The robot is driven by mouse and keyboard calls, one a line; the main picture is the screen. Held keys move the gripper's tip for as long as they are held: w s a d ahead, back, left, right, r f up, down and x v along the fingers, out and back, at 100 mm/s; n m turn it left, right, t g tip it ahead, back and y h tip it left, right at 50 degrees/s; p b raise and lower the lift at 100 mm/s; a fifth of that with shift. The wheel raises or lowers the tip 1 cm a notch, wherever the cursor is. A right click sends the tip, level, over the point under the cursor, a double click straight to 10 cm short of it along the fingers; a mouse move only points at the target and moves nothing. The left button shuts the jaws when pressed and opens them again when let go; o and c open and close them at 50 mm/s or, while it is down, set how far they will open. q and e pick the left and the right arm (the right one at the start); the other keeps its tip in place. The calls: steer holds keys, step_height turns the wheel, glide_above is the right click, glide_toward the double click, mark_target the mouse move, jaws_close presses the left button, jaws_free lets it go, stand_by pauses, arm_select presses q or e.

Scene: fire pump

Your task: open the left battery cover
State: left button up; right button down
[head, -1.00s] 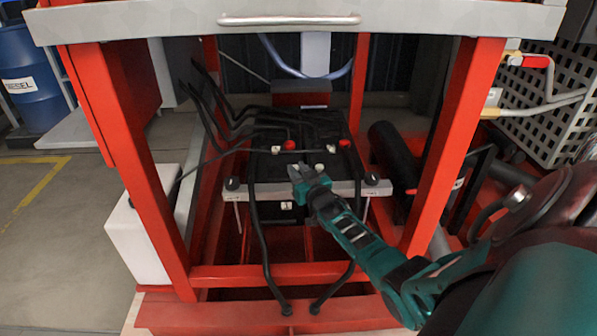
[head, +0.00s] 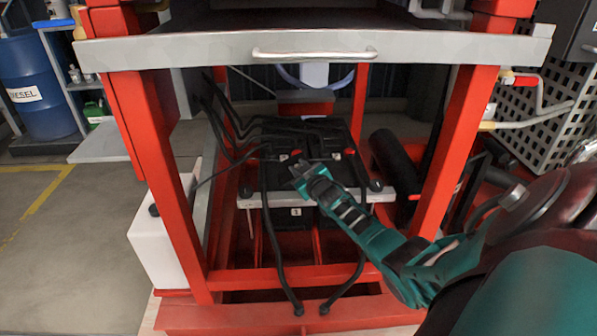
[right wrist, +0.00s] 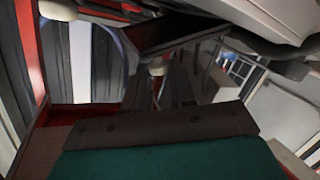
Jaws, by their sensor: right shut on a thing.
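Two black batteries with black covers (head: 318,127) sit side by side inside the red frame, with red terminal caps near their front. My right gripper (head: 297,173) reaches in from the right to the front of the left battery top. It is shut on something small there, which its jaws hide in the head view. In the right wrist view a pale round knob (right wrist: 157,68) shows between the dark fingers. I cannot tell clearly whether the left cover is raised. My left gripper is not in view.
The grey frame shelf with a handle (head: 315,53) overhangs the batteries. Red posts (head: 440,150) stand at both sides. Black cables (head: 273,240) hang in front. A white box (head: 163,235) stands at the left, and a black cylinder (head: 397,165) lies at the right.

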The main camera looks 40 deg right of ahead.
steer(key=shift+w+a+r+n+g+p, duration=0.4)
steer(key=shift+a+r+n+p, duration=0.2)
steer(key=shift+r+n, duration=0.1)
steer(key=shift+w+a+r+n+g+h, duration=0.25)
steer(key=shift+w+a+n, duration=0.1)
steer(key=shift+n, duration=0.15)
steer(key=shift+w+a+r+n+g+h, duration=0.15)
steer(key=shift+w+a+n+g, duration=0.15)
steer(key=shift+n, duration=0.2)
steer(key=shift+w+a+r+n+g+h+b, duration=0.15)
steer(key=shift+w+a+n+g+h+b, duration=0.3)
steer(key=shift+w+a+n, duration=0.45)
steer(key=shift+w+a+r+n+g+h+b, duration=0.1)
steer(key=shift+w+a+n+g+h+b, duration=0.15)
steer(key=shift+w+a+n+g+h, duration=0.6)
steer(key=shift+s+a+n+y, duration=0.15)
steer(key=shift+a+n+y, duration=0.05)
steer(key=shift+n+y, duration=0.15)
steer(key=c, duration=1)
jaws_free()
steer(key=shift+t, duration=0.25)
steer(key=shift+r, duration=0.1)
